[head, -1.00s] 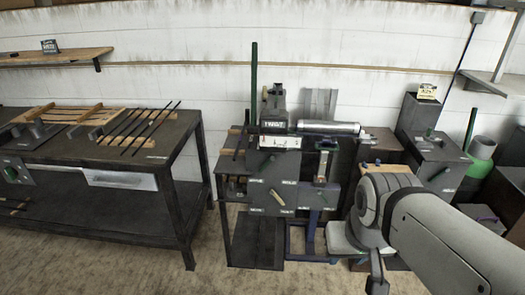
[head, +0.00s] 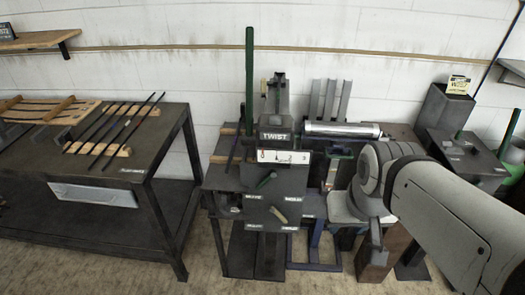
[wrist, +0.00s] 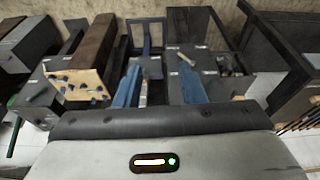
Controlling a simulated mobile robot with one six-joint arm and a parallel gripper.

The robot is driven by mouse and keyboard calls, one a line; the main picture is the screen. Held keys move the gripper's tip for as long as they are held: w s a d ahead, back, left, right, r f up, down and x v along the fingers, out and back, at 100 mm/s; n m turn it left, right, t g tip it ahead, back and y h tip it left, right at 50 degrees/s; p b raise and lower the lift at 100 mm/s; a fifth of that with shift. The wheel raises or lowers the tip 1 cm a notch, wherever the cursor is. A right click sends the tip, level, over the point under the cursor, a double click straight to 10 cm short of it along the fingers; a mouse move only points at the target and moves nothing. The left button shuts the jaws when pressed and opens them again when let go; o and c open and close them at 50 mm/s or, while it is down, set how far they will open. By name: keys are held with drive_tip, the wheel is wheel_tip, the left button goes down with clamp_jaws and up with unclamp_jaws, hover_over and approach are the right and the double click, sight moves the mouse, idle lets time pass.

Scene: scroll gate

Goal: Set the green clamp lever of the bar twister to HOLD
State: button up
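The bar twister (head: 272,205) is a dark machine with a TWIST sign in the middle of the head view. A tall green lever (head: 249,85) stands upright on its left side. A short green lever (head: 266,180) and a yellowish lever (head: 279,215) sit on its front plate among small labels. I cannot read HOLD on any label or tell which green lever is the clamp lever. My gripper (wrist: 158,85) shows two blue fingers, spread apart with nothing between them, in the wrist view. In the head view my arm is right of the machine, its gripper pointing down.
A workbench (head: 160,165) with dark rods on wooden rests stands at the left. A grey cylinder (head: 341,130) lies behind the machine's right side. Dark boxes (head: 465,150) with green rods stand at the right. Floor is clear in front of the machine (head: 125,272).

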drive_tip(key=shift+s+d, duration=0.1)
drive_tip(key=shift+d, duration=0.05)
drive_tip(key=m+t+y+b, duration=0.3)
drive_tip(key=t+b, duration=0.5)
drive_tip(key=b, duration=1)
approach(264, 184)
drive_tip(key=d+v, duration=0.1)
drive_tip(key=v, duration=0.9)
drive_tip(key=w+a+f+m+t+h+b, duration=0.4)
drive_tip(key=w+a+f+t+b, duration=0.25)
drive_tip(key=f+b, duration=0.5)
drive_tip(key=shift+m, duration=0.3)
drive_tip(key=w, duration=0.5)
drive_tip(key=w+b, duration=0.1)
drive_tip(key=w, duration=0.2)
drive_tip(key=shift+w+d+r, duration=0.2)
drive_tip(key=shift+d+r, duration=0.15)
drive_tip(key=shift+d, duration=0.05)
drive_tip(key=shift+c, duration=0.6)
clamp_jaws()
